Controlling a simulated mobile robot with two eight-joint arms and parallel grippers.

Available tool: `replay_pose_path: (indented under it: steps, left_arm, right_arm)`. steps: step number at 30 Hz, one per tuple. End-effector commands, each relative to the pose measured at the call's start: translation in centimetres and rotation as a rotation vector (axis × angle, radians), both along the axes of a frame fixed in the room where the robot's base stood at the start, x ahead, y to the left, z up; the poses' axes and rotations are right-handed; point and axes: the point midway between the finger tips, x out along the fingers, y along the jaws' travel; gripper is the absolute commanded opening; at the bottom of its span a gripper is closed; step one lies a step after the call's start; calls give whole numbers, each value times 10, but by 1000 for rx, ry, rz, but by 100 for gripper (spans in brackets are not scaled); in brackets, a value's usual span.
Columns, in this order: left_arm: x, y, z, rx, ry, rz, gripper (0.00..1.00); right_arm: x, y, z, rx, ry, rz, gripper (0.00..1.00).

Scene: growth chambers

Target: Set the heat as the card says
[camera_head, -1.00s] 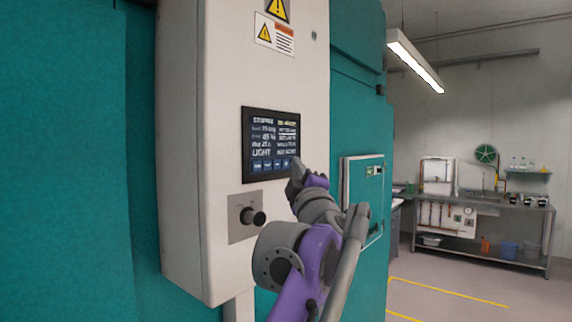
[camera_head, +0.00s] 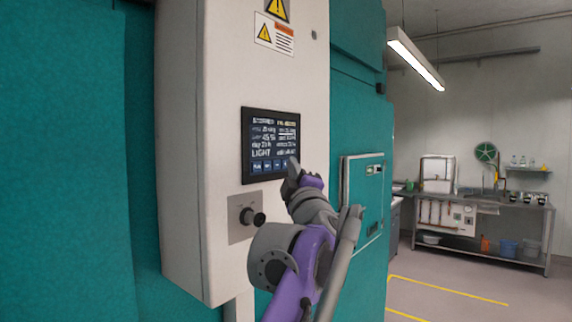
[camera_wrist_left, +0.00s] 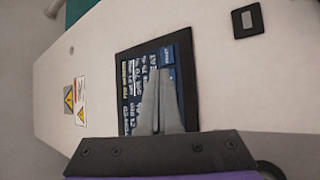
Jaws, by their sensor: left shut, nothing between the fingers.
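A dark touchscreen (camera_head: 270,146) is set in the front of a white control cabinet (camera_head: 225,100). It shows two columns of small text, with "STOPPED" at the top left and "LIGHT" lower down, and a row of blue buttons along the bottom. The numbers are too small to read surely. My left gripper (camera_head: 292,164) is shut and empty, its tips at the screen's lower right corner. In the left wrist view its closed fingers (camera_wrist_left: 162,88) overlap the screen (camera_wrist_left: 131,70) and hide part of it. I cannot tell whether they touch it. I see no card that I can identify.
A black knob (camera_head: 253,217) on a metal plate sticks out below the screen, close to my left arm. A teal box (camera_head: 362,200) with a pale edge stands out to the right. Warning labels (camera_head: 274,33) are above. The floor at the right is open before a workbench (camera_head: 490,210).

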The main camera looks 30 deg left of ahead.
Motion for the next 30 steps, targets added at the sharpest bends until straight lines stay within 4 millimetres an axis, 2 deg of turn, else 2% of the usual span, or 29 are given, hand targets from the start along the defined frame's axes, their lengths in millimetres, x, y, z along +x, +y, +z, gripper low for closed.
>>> replay_pose_path:
  steps: [13, 22, 30]
  left_arm:
    - [0, 1, 0, 0, -1, 1, 0]
    - [-2, -12, 1, 0, -1, -1, 0]
    - [-2, -13, 0, 1, 0, 1, 0]
  right_arm:
    - [1, 0, 1, 0, -1, 0, 65]
    - [2, 0, 5, 0, -5, 0, 65]
    - [3, 0, 5, 0, -5, 0, 65]
